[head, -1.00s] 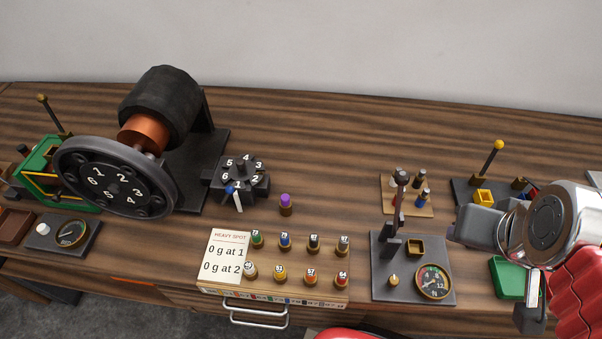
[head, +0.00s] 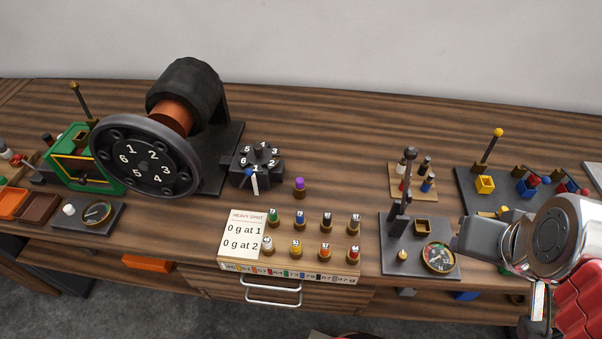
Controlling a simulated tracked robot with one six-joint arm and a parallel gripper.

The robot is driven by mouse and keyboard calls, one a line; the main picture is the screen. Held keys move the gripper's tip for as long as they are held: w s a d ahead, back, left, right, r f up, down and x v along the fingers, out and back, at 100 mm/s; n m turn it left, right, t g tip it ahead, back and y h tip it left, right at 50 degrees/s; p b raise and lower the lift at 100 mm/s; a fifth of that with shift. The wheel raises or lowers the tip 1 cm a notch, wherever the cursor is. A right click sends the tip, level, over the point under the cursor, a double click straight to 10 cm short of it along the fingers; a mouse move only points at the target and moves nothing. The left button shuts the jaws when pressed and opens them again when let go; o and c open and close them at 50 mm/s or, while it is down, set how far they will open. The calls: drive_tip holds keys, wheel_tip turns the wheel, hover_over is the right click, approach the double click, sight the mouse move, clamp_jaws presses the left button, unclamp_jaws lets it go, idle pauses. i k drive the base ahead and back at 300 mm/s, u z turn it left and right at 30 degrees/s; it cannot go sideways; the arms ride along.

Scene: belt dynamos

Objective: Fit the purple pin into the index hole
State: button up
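The purple pin (head: 299,187) stands upright on the bench, with a purple top and a dark brass-coloured base. Just left of it is a small dark numbered dial on a block (head: 258,168), with a blue-and-white pointer at its front. A large dark wheel (head: 146,157) numbered 1 to 6 stands farther left, with several round recesses near its rim. I cannot tell which opening is the index hole. My gripper is at the far right, well away from the pin; its fingertips are hidden or out of frame.
A rack of coloured weights (head: 290,262) with a "HEAVY SPOT" card (head: 243,235) lies in front of the pin. A grey plate with a post and gauge (head: 418,262) stands to the right. Bare wood (head: 340,155) lies behind and right of the pin.

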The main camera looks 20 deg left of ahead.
sight(299, 181)
drive_tip(key=z, duration=0.05)
drive_tip(key=k, duration=0.75)
drive_tip(key=u, duration=1.65)
drive_tip(key=i, duration=1)
drive_tip(key=u, duration=0.05)
